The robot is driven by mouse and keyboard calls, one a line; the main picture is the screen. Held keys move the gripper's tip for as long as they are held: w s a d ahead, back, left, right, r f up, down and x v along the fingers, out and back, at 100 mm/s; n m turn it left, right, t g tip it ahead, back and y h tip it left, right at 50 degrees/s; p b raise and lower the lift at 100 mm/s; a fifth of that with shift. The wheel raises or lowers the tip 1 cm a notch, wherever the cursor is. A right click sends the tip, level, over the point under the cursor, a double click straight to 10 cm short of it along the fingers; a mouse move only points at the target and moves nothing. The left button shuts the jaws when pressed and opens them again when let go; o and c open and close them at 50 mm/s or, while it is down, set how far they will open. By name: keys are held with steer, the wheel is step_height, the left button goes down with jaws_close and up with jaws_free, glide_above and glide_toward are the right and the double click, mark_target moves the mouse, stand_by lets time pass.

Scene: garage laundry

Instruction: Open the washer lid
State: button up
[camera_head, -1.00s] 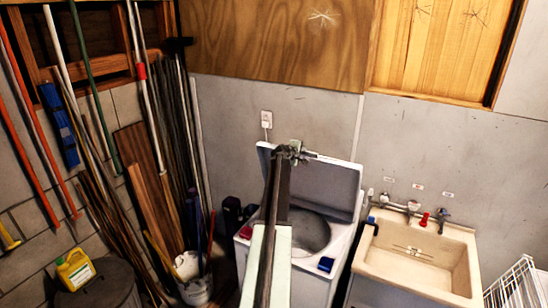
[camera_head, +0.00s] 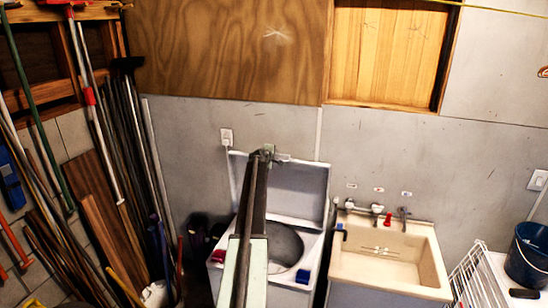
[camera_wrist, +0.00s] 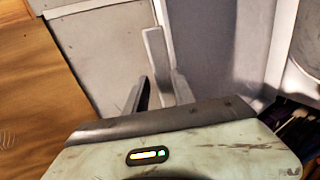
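The white washer (camera_head: 312,262) stands against the back wall, left of the sink. Its lid (camera_head: 305,188) is raised and stands nearly upright at the back, with the round drum opening (camera_head: 287,248) exposed below it. My gripper (camera_head: 281,157) is at the top of the lid, left of the lid's middle in the head view. My arm crosses in front of the lid and the drum. Contact with the lid cannot be told.
A beige sink (camera_head: 395,262) with taps stands right of the washer. A white wire rack (camera_head: 478,275) and a dark blue bucket (camera_head: 528,255) are at the far right. Long poles and boards (camera_head: 105,215) lean along the left wall.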

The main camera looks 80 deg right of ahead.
steer(key=a, duration=1.2)
steer(key=shift+w+a+r, duration=0.25)
steer(key=shift+w+a, duration=0.15)
steer(key=shift+w, duration=0.05)
